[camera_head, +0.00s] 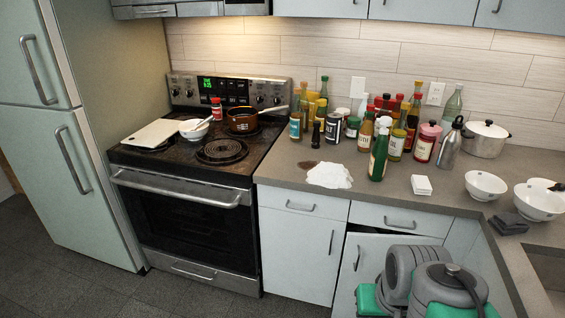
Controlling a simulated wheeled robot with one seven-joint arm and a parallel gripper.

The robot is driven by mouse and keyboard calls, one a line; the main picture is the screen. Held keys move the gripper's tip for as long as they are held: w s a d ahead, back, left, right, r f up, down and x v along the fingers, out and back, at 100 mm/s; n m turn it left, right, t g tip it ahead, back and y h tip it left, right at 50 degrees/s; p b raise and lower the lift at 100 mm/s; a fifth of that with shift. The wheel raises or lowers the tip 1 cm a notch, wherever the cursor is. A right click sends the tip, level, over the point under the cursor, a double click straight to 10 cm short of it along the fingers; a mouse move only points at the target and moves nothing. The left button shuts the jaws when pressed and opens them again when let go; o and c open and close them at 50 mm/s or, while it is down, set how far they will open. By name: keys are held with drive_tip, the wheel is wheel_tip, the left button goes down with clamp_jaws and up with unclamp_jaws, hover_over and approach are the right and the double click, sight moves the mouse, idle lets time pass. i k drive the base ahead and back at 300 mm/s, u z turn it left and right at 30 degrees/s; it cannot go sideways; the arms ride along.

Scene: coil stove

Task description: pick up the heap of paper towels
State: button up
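A white crumpled heap of paper towels (329,175) lies on the grey-brown counter (290,178), just right of the stove and near the counter's front edge. A dark brown stain (308,164) is beside its back left side. Nothing covers the heap. Grey and green links of my arm show at the bottom right, in front of the cabinets and well apart from the heap. I cannot make out my gripper in this view.
Several bottles and jars crowd behind the heap; a green bottle (379,156) stands close to its right. A small white stack (421,185) and white bowls (485,185) are further right. The stove (185,200) holds a pan (242,121), bowl and board. The counter before the heap is clear.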

sight(331, 175)
drive_tip(key=u, duration=0.9)
drive_tip(key=i, duration=1.2)
drive_tip(key=u, duration=0.85)
